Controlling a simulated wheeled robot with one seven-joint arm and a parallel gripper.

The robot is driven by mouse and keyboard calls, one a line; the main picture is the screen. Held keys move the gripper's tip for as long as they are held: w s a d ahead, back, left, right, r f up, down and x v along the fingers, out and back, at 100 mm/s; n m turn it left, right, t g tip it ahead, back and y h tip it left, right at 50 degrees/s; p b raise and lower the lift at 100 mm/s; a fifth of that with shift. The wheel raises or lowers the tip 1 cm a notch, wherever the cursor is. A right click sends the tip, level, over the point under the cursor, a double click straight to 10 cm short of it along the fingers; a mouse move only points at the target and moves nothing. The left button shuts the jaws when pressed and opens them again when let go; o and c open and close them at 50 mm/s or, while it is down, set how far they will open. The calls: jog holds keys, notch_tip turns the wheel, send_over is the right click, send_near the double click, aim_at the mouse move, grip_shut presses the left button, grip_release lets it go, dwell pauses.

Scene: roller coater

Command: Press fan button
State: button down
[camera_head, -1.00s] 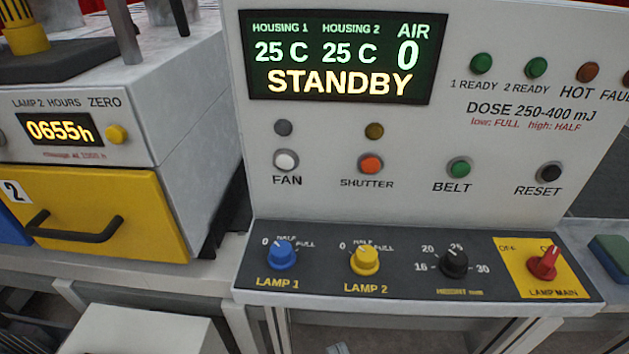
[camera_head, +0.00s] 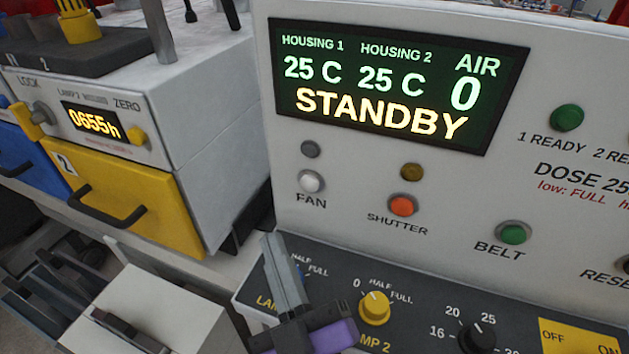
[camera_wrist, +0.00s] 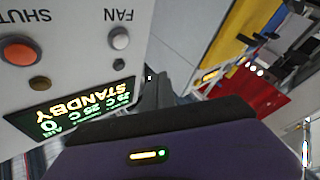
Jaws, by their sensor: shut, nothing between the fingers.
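The white FAN button (camera_head: 310,181) is on the upright white panel, below a dark grey lamp (camera_head: 310,149) and under the left part of the display (camera_head: 397,85), which reads STANDBY with AIR 0. My gripper (camera_head: 274,243) is shut and empty, below and a little left of the button and apart from it, in front of the LAMP 1 knob, which it mostly hides. In the wrist view the FAN button (camera_wrist: 120,38) appears upside down at the upper left, and my shut fingers (camera_wrist: 152,80) are to its lower right.
The orange SHUTTER button (camera_head: 401,205) and green BELT button (camera_head: 513,233) are to the right. The yellow LAMP 2 knob (camera_head: 374,308) and black height knob (camera_head: 477,337) stick up from the lower ledge. A yellow drawer (camera_head: 125,205) with a black handle is at left.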

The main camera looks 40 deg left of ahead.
aim_at(310, 183)
jog(key=shift+w, duration=0.1)
jog(key=w+a+b, duration=0.2)
jog(key=w+b, duration=0.1)
jog(key=w, duration=0.5)
jog(key=shift+w, duration=0.15)
jog(key=shift+w, duration=0.1)
dwell(2.1)
jog(key=shift+w+a+b, duration=0.15)
jog(key=shift+w+b, duration=0.2)
jog(key=shift+b, duration=0.2)
jog(key=shift+w+a+b, duration=0.1)
jog(key=shift+w+b, duration=0.3)
dwell(0.5)
jog(key=shift+s, duration=0.1)
jog(key=shift+s+d, duration=0.2)
jog(key=shift+s, duration=0.55)
